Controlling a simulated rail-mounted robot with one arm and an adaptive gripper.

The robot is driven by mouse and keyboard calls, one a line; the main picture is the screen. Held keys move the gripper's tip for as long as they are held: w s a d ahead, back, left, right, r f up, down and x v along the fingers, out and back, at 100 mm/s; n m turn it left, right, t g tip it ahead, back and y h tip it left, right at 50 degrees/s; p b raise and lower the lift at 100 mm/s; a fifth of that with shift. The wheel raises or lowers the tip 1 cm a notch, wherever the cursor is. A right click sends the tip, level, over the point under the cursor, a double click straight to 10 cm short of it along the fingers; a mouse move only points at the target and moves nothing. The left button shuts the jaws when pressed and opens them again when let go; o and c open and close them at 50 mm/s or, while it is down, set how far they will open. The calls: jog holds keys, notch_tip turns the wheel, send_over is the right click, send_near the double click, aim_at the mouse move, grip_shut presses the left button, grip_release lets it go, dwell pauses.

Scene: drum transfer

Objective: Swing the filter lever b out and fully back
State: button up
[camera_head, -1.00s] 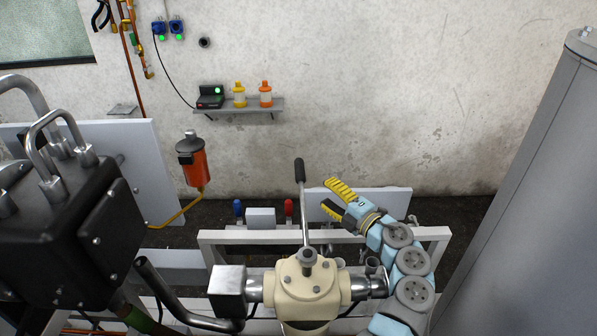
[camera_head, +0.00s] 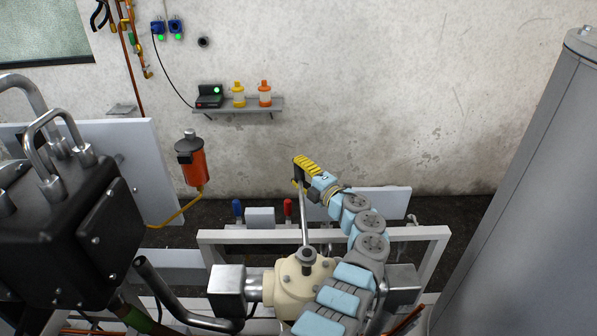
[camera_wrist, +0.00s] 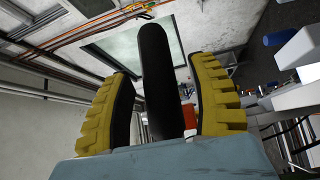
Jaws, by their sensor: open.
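A long metal lever (camera_head: 305,222) with a black handle stands up from a cream valve body (camera_head: 290,285) in the head view. I take it for filter lever b, though no label shows. My gripper (camera_head: 299,174), with yellow ribbed fingers, is at the top of the lever and covers most of its handle. In the wrist view the black handle (camera_wrist: 160,80) stands between the two yellow fingers of my gripper (camera_wrist: 165,95). The fingers are open, one on each side. A gap shows on the left; the right finger is closer to the handle.
A pale frame (camera_head: 222,236) runs behind the valve, with blue (camera_head: 237,208) and red (camera_head: 288,207) handles beyond. An orange cylinder (camera_head: 193,165) hangs at left. A black box (camera_head: 60,215) fills the left side and a tall grey cabinet (camera_head: 540,200) the right.

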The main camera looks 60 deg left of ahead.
dwell(0.3)
grip_shut()
